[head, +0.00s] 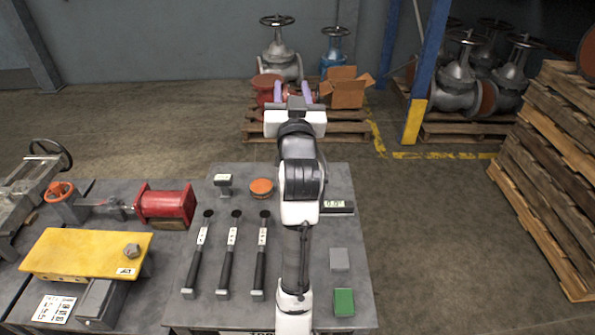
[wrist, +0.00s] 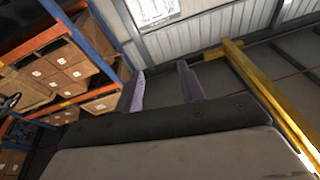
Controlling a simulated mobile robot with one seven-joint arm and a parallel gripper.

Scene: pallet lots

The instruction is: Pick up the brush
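I cannot pick out a brush for certain. A green block (head: 343,302) and a grey square piece (head: 340,260) lie at the right. An orange round piece (head: 261,187) and a small dark-topped item (head: 223,184) lie near the far edge. My gripper (head: 292,92) is raised past the table's far edge, empty. Its lilac fingers stand apart in the wrist view (wrist: 162,82), which faces shelves and the wall, away from the table.
A dark device with a display (head: 338,206) lies beside my arm. Left, another table carries a yellow plate (head: 85,254) and a red cylinder (head: 165,206). Pallets with valves and an open carton (head: 346,90) stand behind; stacked pallets (head: 550,165) stand right.

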